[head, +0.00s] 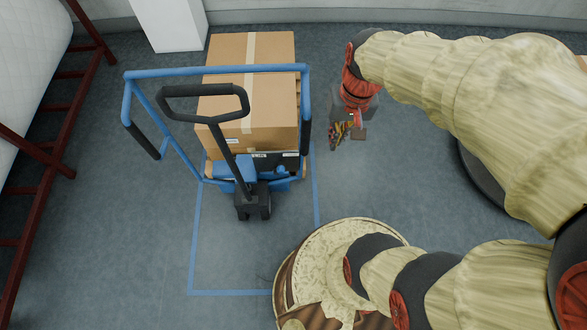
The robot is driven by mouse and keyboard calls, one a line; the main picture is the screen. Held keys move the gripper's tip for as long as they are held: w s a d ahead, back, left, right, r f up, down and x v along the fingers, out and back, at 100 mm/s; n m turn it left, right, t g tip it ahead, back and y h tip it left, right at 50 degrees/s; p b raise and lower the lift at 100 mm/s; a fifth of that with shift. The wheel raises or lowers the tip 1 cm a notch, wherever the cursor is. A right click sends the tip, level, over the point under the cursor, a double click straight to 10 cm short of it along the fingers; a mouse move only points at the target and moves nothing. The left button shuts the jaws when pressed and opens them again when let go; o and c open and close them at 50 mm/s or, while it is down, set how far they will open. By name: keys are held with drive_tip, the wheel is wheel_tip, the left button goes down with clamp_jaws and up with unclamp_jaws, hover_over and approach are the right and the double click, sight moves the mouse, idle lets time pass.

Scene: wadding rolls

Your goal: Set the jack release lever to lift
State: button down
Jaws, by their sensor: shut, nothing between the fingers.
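The jack (238,168) stands on the floor left of centre. Its black tiller handle (205,90) with a loop grip rises towards me. A dark panel (270,161) with small white labels sits at its right, below the cartons; the label text is too small to read surely. I cannot make out the release lever or its position. My gripper (346,136) is shut and empty. It points down to the right of the cartons and the blue rail, apart from the panel.
Cardboard cartons (272,100) are stacked behind the jack. A blue tubular rail (215,70) surrounds the handle. Blue tape (192,245) outlines bare floor in front. A red-brown rack (35,160) stands left and a white block (170,22) behind.

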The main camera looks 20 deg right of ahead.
drive_tip(key=w+d+f+m+y, duration=0.1)
drive_tip(key=w+f+m+y, duration=0.2)
drive_tip(key=f, duration=0.9)
drive_tip(key=w+d+f+m+g+y, duration=0.1)
drive_tip(key=w+f+m+y, duration=0.1)
drive_tip(key=f+m, duration=0.65)
drive_tip(key=w+d+f+m+y, duration=0.1)
drive_tip(key=w+f+m+y, duration=0.15)
drive_tip(key=f, duration=1.15)
drive_tip(key=w+d+f+m+t, duration=0.2)
drive_tip(key=w+f+m+t, duration=0.1)
drive_tip(key=w+f, duration=0.4)
drive_tip(key=shift+d+m+p, duration=0.4)
drive_tip(key=shift+m+p, duration=0.05)
drive_tip(key=shift+m, duration=0.15)
